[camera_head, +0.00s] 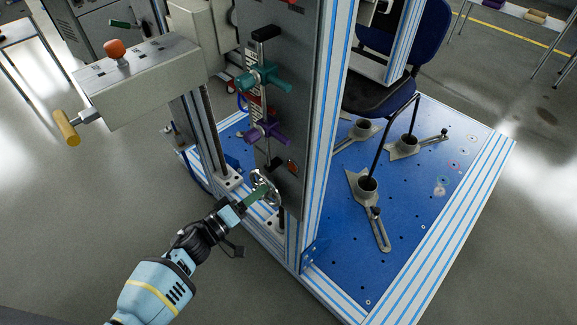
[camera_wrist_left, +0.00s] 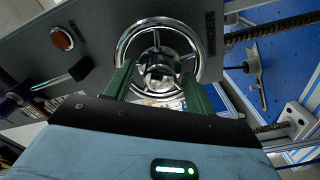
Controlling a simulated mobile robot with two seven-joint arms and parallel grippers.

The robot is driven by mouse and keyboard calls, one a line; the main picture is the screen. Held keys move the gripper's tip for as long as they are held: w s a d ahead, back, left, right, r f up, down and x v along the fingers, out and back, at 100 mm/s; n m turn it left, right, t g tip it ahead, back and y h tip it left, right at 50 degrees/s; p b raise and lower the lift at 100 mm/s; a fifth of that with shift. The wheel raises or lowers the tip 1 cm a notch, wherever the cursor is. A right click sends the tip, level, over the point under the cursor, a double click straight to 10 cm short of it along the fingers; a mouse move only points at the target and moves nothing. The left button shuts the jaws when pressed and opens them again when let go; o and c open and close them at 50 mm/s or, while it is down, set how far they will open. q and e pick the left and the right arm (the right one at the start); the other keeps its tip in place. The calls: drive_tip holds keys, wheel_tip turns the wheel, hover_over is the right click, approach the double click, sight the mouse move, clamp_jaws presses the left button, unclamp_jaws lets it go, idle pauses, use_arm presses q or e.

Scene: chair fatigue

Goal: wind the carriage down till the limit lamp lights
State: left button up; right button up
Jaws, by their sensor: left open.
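A chrome handwheel (camera_head: 268,186) sits low on the dark upright panel; it fills the top middle of the left wrist view (camera_wrist_left: 122,48). My left gripper (camera_head: 257,194) is at the wheel, its green fingers apart. In the wrist view the fingers (camera_wrist_left: 158,84) reach toward the rim on either side of the hub; I cannot tell whether they touch it. A round red-orange lamp (camera_head: 293,167) is beside the wheel; it looks dull, without glow, in the wrist view (camera_wrist_left: 62,38). The pale grey box (camera_head: 140,80), apparently the carriage, stands out left of the column. My right gripper is not seen.
A teal clamp (camera_head: 262,77) and a purple clamp (camera_head: 266,131) stick out from the panel above the wheel. A yellow handle (camera_head: 66,127) juts from the box. A blue base plate (camera_head: 410,230) holds a chair. Floor at front left is clear.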

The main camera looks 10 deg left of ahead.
use_arm(q)
drive_tip(key=shift+w+d+r, duration=0.3)
drive_tip(key=shift+d+r, duration=0.05)
drive_tip(key=shift+d, duration=0.1)
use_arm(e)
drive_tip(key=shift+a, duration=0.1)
use_arm(q)
drive_tip(key=shift+s+a, duration=0.1)
drive_tip(key=shift+s, duration=0.05)
drive_tip(key=v, duration=0.1)
drive_tip(key=p+v, duration=0.1)
drive_tip(key=v, duration=0.1)
drive_tip(key=p+v, duration=0.1)
drive_tip(key=shift+a+f, duration=0.25)
drive_tip(key=shift+f, duration=0.1)
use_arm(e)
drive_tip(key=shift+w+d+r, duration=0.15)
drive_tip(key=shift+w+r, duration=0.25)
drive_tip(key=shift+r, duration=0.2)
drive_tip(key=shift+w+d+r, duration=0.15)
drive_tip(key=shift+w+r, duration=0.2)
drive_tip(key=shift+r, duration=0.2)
use_arm(q)
drive_tip(key=shift+m, duration=1.8)
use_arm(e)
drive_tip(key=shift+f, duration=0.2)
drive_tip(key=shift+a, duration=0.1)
